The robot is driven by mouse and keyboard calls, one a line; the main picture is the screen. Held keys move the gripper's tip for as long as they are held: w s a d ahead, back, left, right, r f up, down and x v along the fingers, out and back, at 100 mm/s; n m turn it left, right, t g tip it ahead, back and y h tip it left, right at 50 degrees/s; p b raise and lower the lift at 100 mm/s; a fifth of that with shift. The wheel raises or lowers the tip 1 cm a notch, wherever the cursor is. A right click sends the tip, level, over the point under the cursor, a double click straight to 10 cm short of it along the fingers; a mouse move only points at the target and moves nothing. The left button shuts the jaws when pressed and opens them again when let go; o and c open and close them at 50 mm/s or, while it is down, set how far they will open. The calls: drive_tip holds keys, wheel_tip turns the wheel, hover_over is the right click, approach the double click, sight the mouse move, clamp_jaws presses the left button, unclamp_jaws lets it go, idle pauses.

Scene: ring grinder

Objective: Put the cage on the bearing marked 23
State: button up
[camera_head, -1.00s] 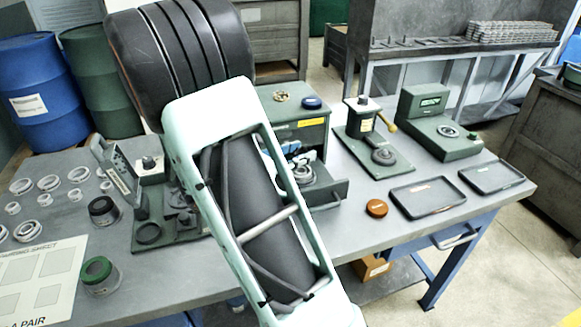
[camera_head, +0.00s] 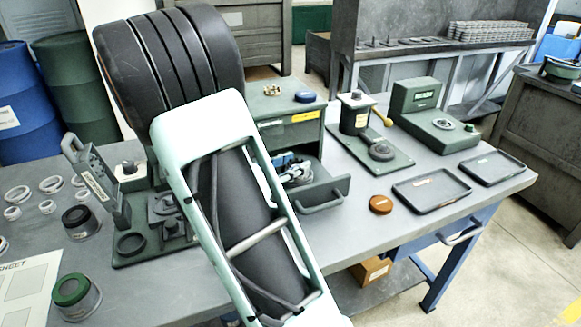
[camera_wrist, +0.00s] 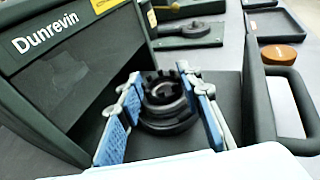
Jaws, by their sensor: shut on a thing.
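My gripper (camera_wrist: 162,85), with blue finger pads, is low in the open drawer of a dark green cabinet. It is shut on a dark toothed ring (camera_wrist: 163,98), which looks like the cage. A second dark round shape (camera_wrist: 168,126) shows just below the toothed ring; I cannot tell whether it is a separate part. In the head view my gripper (camera_head: 290,166) is partly hidden behind my arm, at the drawer (camera_head: 322,187). Pale metal rings (camera_head: 50,184) lie at the left of the table. I cannot read the number 23 on any part.
The cabinet (camera_wrist: 60,60) reads "Dunrevin". The drawer handle (camera_wrist: 298,105) stands at the right. A brown disc (camera_head: 381,204) and two trays (camera_head: 432,207) lie to the right. A green press (camera_head: 140,245) and two cups (camera_head: 78,300) stand to the left.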

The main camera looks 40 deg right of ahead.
drive_tip(key=shift+f, duration=0.1)
drive_tip(key=o, duration=0.7)
drive_tip(key=shift+a+r, duration=0.2)
drive_tip(key=p+v, duration=0.1)
drive_tip(key=v, duration=1)
drive_tip(key=shift+a, duration=0.3)
drive_tip(key=shift+s+r, duration=0.1)
drive_tip(key=shift+s, duration=0.05)
